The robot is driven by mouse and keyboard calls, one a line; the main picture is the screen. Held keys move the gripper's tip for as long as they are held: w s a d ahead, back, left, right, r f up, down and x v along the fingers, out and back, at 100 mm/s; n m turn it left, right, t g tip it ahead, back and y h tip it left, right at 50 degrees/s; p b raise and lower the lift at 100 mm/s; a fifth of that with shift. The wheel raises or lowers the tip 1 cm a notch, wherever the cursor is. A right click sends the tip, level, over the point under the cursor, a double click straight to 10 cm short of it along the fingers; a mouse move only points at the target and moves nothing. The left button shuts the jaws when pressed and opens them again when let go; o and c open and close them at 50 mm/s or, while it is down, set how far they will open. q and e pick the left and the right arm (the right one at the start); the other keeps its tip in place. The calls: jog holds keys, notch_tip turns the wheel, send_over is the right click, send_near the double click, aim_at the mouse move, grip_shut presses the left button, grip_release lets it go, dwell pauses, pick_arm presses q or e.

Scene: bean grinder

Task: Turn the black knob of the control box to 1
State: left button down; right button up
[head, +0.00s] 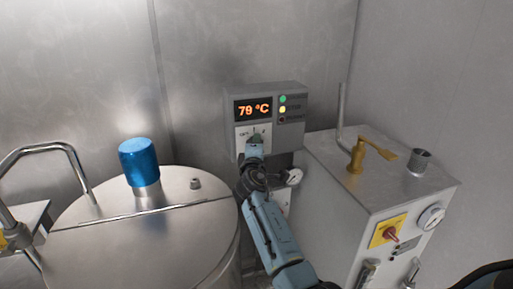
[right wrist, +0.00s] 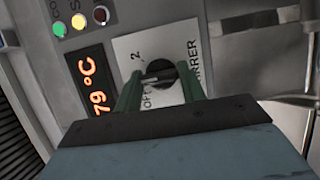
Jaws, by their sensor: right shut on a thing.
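The grey control box (head: 293,91) is on the wall in the middle of the head view, with an orange display reading 79 °C. Its black knob (right wrist: 158,68) sits on a white dial plate (right wrist: 128,49) below the display, with the marks "2" and "OFF" legible in the right wrist view. My right gripper (head: 254,147) reaches the dial from below. In the right wrist view its green fingers (right wrist: 160,88) are shut on the knob, one on each side. The fingers hide part of the dial, and I cannot tell which mark the knob points to. My left gripper is not in view.
A steel tank (head: 140,235) with a blue cap (head: 139,160) stands at the left, close to my right arm. A grey machine (head: 340,195) with a brass valve (head: 356,155) and a gauge stands at the right. Walls close in behind.

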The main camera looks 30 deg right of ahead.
jog(key=o, duration=1)
jog(key=b+v, duration=0.1)
jog(key=v, duration=1.2)
jog(key=shift+s+a, duration=0.15)
jog(key=shift+s, duration=0.05)
